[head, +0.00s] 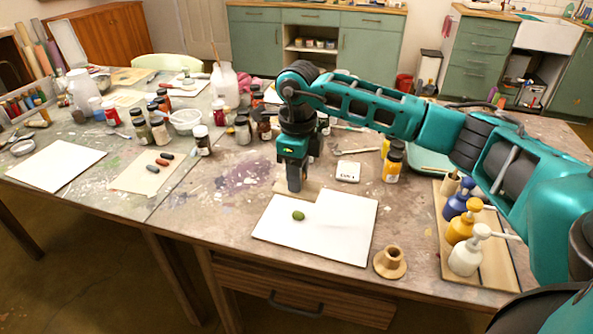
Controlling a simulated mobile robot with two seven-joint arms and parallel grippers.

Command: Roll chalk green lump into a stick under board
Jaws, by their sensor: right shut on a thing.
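The chalk green lump (298,215) is a small rounded oval on a white sheet (340,235) near the table's front edge. My right gripper (295,187) points down just behind the lump, at the sheet's back edge. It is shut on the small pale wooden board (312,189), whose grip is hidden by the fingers. The board is low over the sheet's back edge; I cannot tell whether it touches. The lump is clear of the board, in front of it. My left gripper is out of view.
A wooden spool-like piece (390,262) stands right of the sheet. Pump bottles (466,252) stand on a wooden tray (495,268) at right. Yellow-labelled jars (393,165) and a white labelled block (348,171) are behind. Dark and red sticks (162,162) lie at left.

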